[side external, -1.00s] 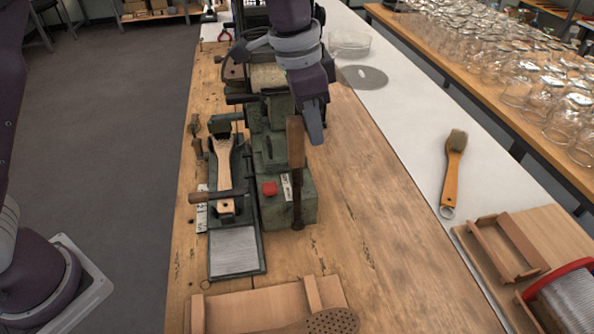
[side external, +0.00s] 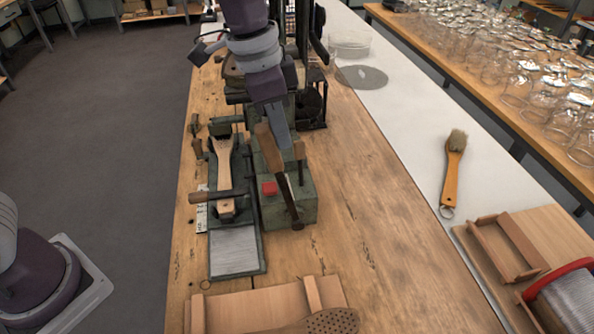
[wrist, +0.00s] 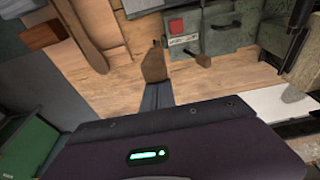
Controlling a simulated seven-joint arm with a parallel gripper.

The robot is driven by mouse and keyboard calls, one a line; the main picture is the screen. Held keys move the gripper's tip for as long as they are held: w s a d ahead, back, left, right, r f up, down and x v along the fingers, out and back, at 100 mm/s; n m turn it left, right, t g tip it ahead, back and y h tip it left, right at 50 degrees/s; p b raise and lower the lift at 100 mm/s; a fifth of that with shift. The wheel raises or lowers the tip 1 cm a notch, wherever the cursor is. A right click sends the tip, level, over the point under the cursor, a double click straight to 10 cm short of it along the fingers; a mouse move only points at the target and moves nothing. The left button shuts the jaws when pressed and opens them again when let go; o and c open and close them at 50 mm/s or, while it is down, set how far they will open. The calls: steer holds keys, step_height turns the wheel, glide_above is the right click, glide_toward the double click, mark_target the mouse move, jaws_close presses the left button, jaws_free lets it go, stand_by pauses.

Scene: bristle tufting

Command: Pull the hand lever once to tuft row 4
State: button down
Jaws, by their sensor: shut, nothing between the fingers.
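The hand lever (side external: 268,150), with a brown wooden grip on a dark metal rod, leans to the left at the front of the green tufting machine (side external: 305,203). My gripper (side external: 284,146) is shut and empty, with its fingertips close against the right side of the grip. In the wrist view the grip (wrist: 154,62) lies right at the tips of my shut fingers (wrist: 156,88); whether they touch is hard to tell. A wooden brush body (side external: 224,160) lies clamped in the green fixture (side external: 235,270) left of the machine. A red button (side external: 269,188) is on the machine's front.
A wooden tray (side external: 250,308) with a perforated brush body (side external: 330,321) is at the front edge. A finished brush (side external: 453,175) lies on the white strip at right, near another wooden tray (side external: 505,250). The bench top right of the machine is clear.

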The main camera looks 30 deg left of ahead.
steer(key=s+a+f, duration=0.6)
steer(key=s+a, duration=0.3)
steer(key=shift+s+a, duration=0.35)
steer(key=shift+s, duration=0.05)
stand_by(1.5)
step_height(320, 180, up, 24)
steer(key=w+d, duration=0.2)
stand_by(2.2)
steer(key=shift+w+d, duration=0.1)
